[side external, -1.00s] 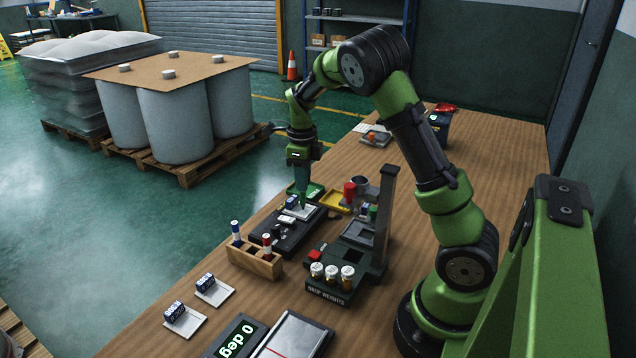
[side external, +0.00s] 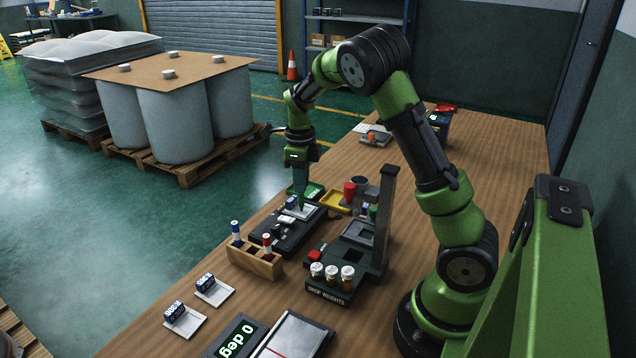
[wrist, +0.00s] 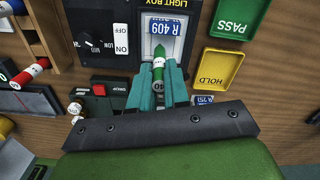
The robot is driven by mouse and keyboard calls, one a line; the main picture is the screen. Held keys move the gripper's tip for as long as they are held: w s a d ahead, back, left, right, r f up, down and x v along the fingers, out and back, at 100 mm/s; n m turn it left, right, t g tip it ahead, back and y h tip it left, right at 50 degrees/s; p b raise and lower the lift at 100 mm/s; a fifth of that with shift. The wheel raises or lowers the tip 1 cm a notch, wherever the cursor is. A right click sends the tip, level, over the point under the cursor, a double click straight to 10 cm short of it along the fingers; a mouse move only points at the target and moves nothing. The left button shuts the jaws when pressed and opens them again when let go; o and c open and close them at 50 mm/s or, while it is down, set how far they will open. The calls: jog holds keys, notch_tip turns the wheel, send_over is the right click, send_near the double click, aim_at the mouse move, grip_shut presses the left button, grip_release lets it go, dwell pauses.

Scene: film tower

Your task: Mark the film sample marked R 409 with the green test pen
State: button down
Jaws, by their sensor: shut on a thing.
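The film sample marked R 409 (wrist: 165,27) lies on the light box (wrist: 120,12), its blue-and-white label upright in the wrist view. My gripper (wrist: 158,88) is shut on the green test pen (wrist: 158,68), whose tip points at the film just below the label. I cannot tell whether the tip touches the film. In the side view my gripper (side external: 300,180) is over the far end of the light box, and the sample (side external: 303,210) shows beneath it, partly covered.
A green PASS tray (wrist: 235,17) and a yellow HOLD tray (wrist: 218,68) sit beside the light box. A wooden pen rack (side external: 254,262) holds a blue and a red pen. Two other labelled samples (side external: 215,292) (side external: 184,321) lie at the front left. A drop-weight stand (side external: 338,291) is at right.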

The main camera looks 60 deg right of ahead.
jog(key=shift+a, duration=0.4)
dwell(0.4)
jog(key=shift+r, duration=0.1)
jog(key=shift+r, duration=3.45)
